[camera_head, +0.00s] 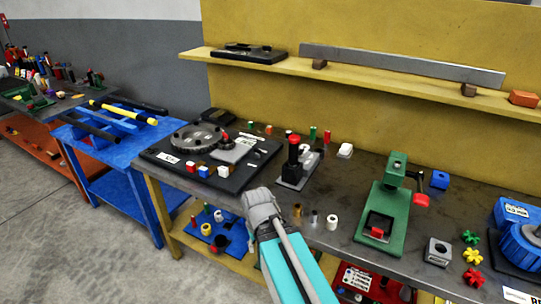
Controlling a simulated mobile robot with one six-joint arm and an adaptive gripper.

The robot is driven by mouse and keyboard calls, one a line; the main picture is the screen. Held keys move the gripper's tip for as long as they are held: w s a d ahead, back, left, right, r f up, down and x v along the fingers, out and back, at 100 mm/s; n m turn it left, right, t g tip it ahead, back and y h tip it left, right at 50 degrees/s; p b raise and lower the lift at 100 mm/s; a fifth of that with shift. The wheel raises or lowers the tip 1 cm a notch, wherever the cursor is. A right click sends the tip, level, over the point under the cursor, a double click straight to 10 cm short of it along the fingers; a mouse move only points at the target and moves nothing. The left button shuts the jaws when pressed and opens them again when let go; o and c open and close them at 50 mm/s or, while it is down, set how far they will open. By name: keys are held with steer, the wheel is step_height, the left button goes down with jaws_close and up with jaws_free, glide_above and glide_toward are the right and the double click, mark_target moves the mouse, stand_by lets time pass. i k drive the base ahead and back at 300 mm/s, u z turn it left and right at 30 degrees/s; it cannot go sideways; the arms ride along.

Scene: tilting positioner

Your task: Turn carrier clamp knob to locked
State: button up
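A black board (258,167) on the dark bench carries a grey toothed disc (193,138) and a grey plate (232,150). A small red knob (225,136) shows between disc and plate. No label I can read names the carrier clamp knob, and its locked state cannot be told. My gripper (262,197) is grey and at the bench's front edge, just right of the board's near corner. It appears apart from the disc, plate and red knob. My arm hides part of the bench edge. The fingers are too small to tell open from shut.
Right of the board stand a red-topped lever fixture (294,160) and a green press (386,210) with a red handle end. Small cylinders (332,222) stand near the front edge. A blue bench (115,148) is left. A shelf (390,92) runs above.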

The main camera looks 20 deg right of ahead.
mark_target(258, 151)
steer(key=z, duration=0.45)
steer(key=k, duration=1.05)
steer(key=u, duration=0.05)
steer(key=i, duration=0.9)
steer(key=u, duration=0.6)
steer(key=i, duration=1.2)
steer(key=z, duration=0.7)
